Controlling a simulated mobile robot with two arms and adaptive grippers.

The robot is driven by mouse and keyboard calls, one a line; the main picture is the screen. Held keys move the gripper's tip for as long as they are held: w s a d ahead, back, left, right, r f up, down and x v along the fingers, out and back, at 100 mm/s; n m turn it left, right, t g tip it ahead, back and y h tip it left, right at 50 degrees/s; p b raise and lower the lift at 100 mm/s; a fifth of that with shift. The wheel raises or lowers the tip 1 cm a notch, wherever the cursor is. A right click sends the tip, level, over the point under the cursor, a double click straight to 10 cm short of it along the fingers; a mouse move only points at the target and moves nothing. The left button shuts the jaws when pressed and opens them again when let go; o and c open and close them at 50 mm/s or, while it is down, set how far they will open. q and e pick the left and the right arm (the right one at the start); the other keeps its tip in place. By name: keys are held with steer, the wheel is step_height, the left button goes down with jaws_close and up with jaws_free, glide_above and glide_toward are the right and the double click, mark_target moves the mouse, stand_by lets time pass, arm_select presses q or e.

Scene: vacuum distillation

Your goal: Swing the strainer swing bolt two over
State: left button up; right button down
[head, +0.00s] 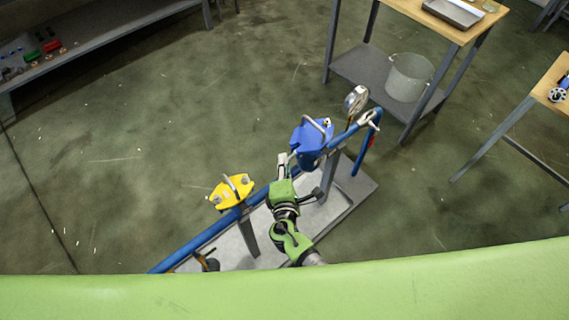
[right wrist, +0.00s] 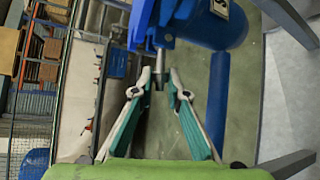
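The blue strainer (head: 309,140) stands on the blue pipe in the head view, with a grey curved handle over its top. Its blue body also fills the top of the right wrist view (right wrist: 215,25). A small metal swing bolt (right wrist: 160,62) hangs from its edge there; I cannot tell which numbered bolt it is. My right gripper (head: 286,160) is at the strainer's left side. In the right wrist view its fingertips (right wrist: 161,82) stand apart on either side of the bolt's end, with gaps showing. My left gripper is not in view.
A yellow-topped fitting (head: 231,191) stands on the same blue pipe (head: 200,241), left of my right arm. A round gauge (head: 356,99) rises behind the strainer. A grey tray (head: 334,211) lies below the pipe. A bucket (head: 408,77) stands on a table shelf. The floor left is open.

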steer(key=r+m+g+p, duration=0.1)
steer(key=p, duration=0.2)
steer(key=r+m+g+y+p, duration=0.1)
steer(key=p, duration=0.3)
steer(key=r+m+g+y+p, duration=0.1)
steer(key=p, duration=0.3)
steer(key=shift+w+d+r+g, duration=0.3)
steer(key=shift+d, duration=0.05)
steer(key=shift+d+f+m+y+p, duration=0.15)
steer(key=shift+m+y+p, duration=0.25)
steer(key=shift+p, duration=0.7)
steer(key=c, duration=2.2)
jaws_free()
steer(key=shift+c, duration=0.2)
